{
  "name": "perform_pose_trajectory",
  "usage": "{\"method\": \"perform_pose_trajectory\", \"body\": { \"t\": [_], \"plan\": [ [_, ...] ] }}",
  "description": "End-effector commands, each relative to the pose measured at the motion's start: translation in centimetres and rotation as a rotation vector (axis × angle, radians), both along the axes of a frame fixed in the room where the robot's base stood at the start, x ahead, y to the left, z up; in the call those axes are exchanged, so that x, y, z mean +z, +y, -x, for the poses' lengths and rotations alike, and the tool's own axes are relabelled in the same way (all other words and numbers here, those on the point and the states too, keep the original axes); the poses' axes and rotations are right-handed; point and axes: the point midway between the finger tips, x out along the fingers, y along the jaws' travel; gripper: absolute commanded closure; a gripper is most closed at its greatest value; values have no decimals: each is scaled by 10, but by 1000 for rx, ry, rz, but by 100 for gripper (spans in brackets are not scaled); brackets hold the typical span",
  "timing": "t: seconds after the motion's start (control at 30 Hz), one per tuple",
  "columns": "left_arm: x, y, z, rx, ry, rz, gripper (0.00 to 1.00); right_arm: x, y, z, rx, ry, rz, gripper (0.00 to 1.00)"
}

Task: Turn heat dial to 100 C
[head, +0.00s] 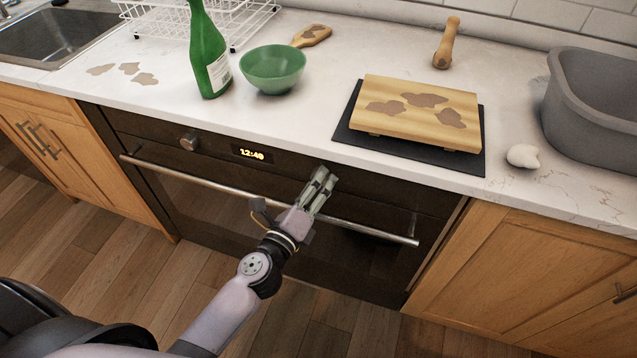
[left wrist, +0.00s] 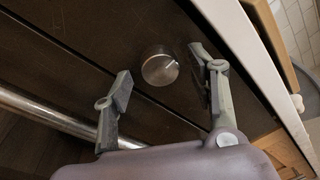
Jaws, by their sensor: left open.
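The oven front has a clock display (head: 252,153) reading 12:40. A round silver dial (head: 189,141) sits left of the display in the head view. In the left wrist view a silver dial (left wrist: 160,66) stands between and just beyond the open fingers of my left gripper (left wrist: 160,85), with room on both sides. In the head view my left gripper (head: 322,182) is at the right part of the oven's control panel and hides the dial there. No temperature marks can be read. My right gripper is not in view.
The oven's handle bar (head: 375,230) runs below the panel, beneath my left gripper. Above are the white countertop (head: 310,135), a green bottle (head: 209,60), a green bowl (head: 273,72), a stained cutting board (head: 385,92) and a grey basin (head: 590,110).

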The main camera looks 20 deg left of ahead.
Motion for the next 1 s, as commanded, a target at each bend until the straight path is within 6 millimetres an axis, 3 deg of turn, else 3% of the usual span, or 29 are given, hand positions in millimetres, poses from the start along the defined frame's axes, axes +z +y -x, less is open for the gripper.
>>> {"method": "perform_pose_trajectory", "body": {
  "t": [0.73, 1.0],
  "plan": [
    [0, 0, 0, 1, 1, 0, 94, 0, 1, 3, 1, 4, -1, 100],
    [0, 0, 0, 1, 0, -22, 95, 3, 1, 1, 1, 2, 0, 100]
  ]
}}
